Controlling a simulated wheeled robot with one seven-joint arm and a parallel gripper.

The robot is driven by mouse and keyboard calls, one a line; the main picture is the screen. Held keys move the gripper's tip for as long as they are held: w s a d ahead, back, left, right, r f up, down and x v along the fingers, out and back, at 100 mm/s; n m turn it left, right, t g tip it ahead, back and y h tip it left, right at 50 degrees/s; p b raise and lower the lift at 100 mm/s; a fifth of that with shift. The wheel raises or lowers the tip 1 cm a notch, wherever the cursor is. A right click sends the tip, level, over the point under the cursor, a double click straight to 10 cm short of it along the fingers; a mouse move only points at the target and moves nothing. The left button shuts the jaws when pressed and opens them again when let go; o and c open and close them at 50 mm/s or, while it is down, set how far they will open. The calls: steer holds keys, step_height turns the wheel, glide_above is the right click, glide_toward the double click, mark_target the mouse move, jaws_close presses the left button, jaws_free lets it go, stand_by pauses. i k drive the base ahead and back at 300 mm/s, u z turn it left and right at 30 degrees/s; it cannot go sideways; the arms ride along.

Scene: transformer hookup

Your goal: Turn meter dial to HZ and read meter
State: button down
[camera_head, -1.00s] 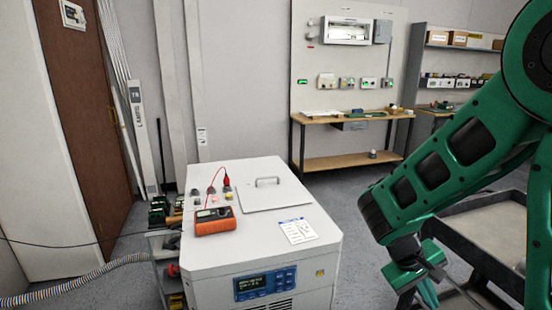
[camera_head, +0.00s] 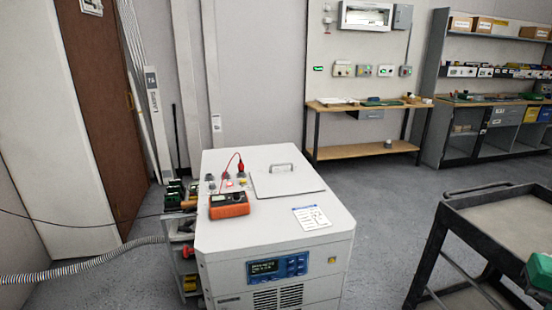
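The orange meter (camera_head: 229,204) lies on the left part of the white cabinet's top (camera_head: 255,230). Its face is too small to read the dial position or the display. A red lead (camera_head: 229,160) arcs above it, ending at a red plug (camera_head: 241,168) on the cabinet top. My gripper is not in view.
A blue-framed display (camera_head: 277,268) is on the cabinet front, and a label sheet (camera_head: 311,217) and handled lid (camera_head: 288,182) are on top. A dark cart (camera_head: 447,212) stands at right. A workbench (camera_head: 350,154) is behind. Grey floor (camera_head: 385,205) is clear between cabinet and cart.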

mark_target(236, 195)
steer(key=u, duration=1.55)
steer(key=i, duration=1.05)
steer(key=z, duration=1.55)
